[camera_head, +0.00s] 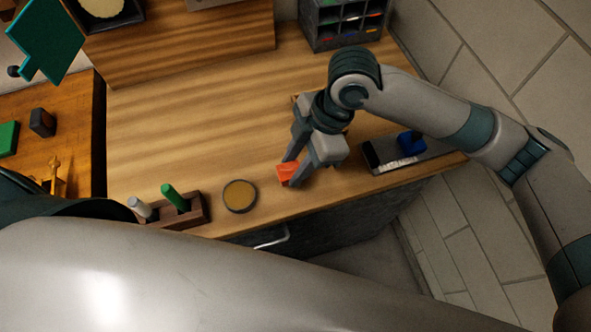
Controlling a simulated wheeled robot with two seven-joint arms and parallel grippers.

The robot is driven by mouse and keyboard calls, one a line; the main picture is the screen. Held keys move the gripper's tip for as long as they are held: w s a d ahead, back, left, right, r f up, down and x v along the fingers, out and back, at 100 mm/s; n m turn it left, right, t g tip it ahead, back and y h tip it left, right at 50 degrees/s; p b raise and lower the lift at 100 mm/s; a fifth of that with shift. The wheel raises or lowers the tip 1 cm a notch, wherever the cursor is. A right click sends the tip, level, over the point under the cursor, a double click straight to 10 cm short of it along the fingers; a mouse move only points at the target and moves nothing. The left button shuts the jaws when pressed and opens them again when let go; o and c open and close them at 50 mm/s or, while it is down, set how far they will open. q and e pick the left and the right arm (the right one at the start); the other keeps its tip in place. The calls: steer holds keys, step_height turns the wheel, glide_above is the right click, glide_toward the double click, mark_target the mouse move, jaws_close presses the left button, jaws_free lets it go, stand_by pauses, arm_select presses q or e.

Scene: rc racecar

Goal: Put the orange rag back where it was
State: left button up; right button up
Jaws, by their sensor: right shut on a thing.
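The orange rag (288,171) is between the fingertips of my right gripper (294,174), near the front edge of the wooden worktop (200,110). My right gripper is shut on it and points down. I cannot tell whether the rag touches the worktop. My left arm crosses the bottom of the view; the left gripper is not in view.
A round tin (240,196) stands left of the rag. A wooden holder (190,214) with a green and a white item is further left. A grey tray (432,153) with a blue thing (411,143) lies to the right. A compartment organizer (345,28) stands at the back.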

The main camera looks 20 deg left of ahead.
steer(key=shift+f+p, duration=0.75)
steer(key=shift+f, duration=1.25)
steer(key=o, duration=1.1)
steer(key=shift+f, duration=0.1)
steer(key=shift+r, duration=0.2)
steer(key=b+v, duration=0.2)
steer(key=v, duration=0.9)
steer(key=shift+d+r+b, duration=0.25)
steer(key=shift+r+b, duration=0.05)
steer(key=shift+r, duration=0.05)
